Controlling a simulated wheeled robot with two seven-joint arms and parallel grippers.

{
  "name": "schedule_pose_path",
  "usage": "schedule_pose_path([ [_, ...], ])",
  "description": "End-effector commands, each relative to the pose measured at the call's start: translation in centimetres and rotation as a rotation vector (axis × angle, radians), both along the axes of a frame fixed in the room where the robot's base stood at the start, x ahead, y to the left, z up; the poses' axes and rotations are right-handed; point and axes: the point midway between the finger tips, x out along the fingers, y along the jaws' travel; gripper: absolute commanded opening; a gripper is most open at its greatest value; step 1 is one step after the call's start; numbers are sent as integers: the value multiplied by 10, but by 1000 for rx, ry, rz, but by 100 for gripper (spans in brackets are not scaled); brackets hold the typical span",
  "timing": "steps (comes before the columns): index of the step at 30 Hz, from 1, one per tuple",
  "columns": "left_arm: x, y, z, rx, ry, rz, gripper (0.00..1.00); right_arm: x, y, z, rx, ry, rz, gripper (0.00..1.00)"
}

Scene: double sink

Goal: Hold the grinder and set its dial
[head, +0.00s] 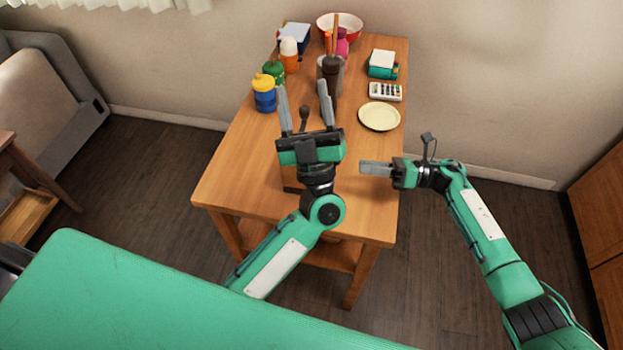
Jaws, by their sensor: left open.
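A dark round-ended knob on a thin stem (304,112) shows between the fingers of my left gripper (302,88). It may be part of the grinder, but what lies below it is hidden behind the gripper, and I cannot tell for sure. A dark brown cylinder (331,72) stands further back, just beyond the right finger of the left gripper. No dial can be made out. My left gripper is open over the middle of the wooden table. My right gripper (364,168) is over the table's right edge, pointing left, seen edge-on with nothing visible in it.
On the table (235,165), a blue and yellow jar (264,97), a green jar (273,70) and an orange bottle (289,58) stand back left. A cream plate (379,117), a calculator (386,92) and a teal box (381,70) are at right. A bowl (325,22) is at the back.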

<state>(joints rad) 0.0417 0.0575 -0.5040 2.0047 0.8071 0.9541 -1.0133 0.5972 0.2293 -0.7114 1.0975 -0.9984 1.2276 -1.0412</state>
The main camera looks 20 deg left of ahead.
Motion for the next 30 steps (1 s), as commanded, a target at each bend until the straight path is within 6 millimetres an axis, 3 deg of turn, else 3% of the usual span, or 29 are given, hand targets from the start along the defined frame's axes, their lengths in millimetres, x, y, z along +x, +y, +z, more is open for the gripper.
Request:
schedule_pose_path([
  [8, 2, 5, -79, -128, 389, 119, 53, 0, 0, 0, 0, 0, 0, 36],
  [12, -1, -1, -125, -142, 621, 156, 53, 0, 0, 0, 0, 0, 0, 36],
  [18, -10, -12, -175, -118, 886, 176, 53, 0, 0, 0, 0, 0, 0, 36],
  [25, -14, -17, -197, -93, 1005, 176, 53, 0, 0, 0, 0, 0, 0, 36],
  [30, 3, -8, -197, -91, 1006, 177, 53, 0, 0, 0, 0, 0, 0, 36],
])
